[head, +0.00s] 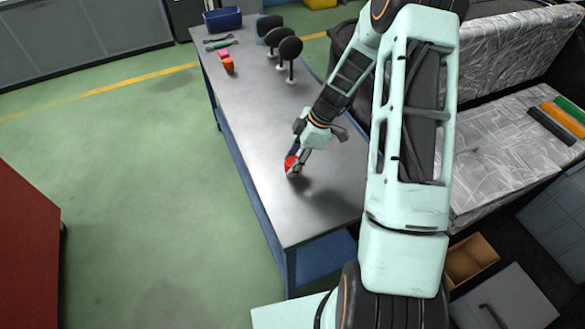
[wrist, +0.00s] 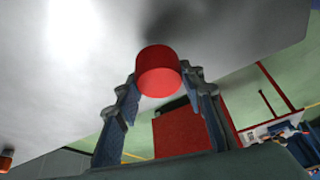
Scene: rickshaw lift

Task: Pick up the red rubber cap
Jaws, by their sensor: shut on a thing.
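The red rubber cap (wrist: 158,72) is held between the fingertips of my gripper (wrist: 160,85) in the wrist view. It is a short, smooth red cylinder. In the head view the cap (head: 291,163) shows at the end of my gripper (head: 296,166), over the front part of the grey metal table (head: 265,150). A dark shadow lies on the tabletop beside it, and the cap looks a little above the surface. The gripper is shut on the cap. Part of the cap is hidden behind the fingers in the head view.
A silver-covered seat (head: 500,130) is at the right. The tabletop around the gripper is clear.

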